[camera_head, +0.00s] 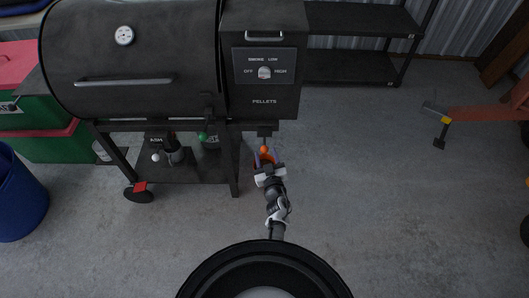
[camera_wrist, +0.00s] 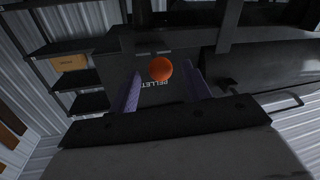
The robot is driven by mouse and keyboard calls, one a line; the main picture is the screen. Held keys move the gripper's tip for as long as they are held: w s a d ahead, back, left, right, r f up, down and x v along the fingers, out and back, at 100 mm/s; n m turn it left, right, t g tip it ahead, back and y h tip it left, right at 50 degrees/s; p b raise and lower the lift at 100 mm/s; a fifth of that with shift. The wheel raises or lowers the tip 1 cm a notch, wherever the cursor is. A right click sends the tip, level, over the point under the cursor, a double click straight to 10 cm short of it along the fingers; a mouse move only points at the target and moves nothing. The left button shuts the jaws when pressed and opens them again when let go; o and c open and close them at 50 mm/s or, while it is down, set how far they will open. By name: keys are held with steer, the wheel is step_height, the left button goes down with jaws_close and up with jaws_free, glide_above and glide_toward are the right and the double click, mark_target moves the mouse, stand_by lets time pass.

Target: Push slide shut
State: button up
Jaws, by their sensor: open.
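The slide's orange knob (camera_head: 264,149) hangs under the pellet box of the black grill (camera_head: 150,55). It also shows in the wrist view as an orange ball (camera_wrist: 161,69). My gripper (camera_head: 265,158) is open, with its purple fingers to either side of the knob in the picture. In the wrist view my gripper (camera_wrist: 163,90) has the knob between and just beyond its fingertips; I cannot tell whether anything touches. A dark piece (camera_head: 264,132) shows just above the knob under the box. The rest of the slide is hidden.
A green knob (camera_head: 203,136) and a white knob (camera_head: 155,157) sit under the grill to the left. Its leg (camera_head: 234,165) stands left of my gripper. A dark shelf (camera_head: 350,68) is behind right. The floor (camera_head: 370,200) to the right is clear.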

mark_target(265, 149)
steer(key=shift+w+a+b, duration=0.2)
steer(key=shift+w+b, duration=0.05)
steer(key=shift+w, duration=0.6)
steer(key=shift+w+a+b, duration=0.2)
steer(key=shift+w, duration=0.6)
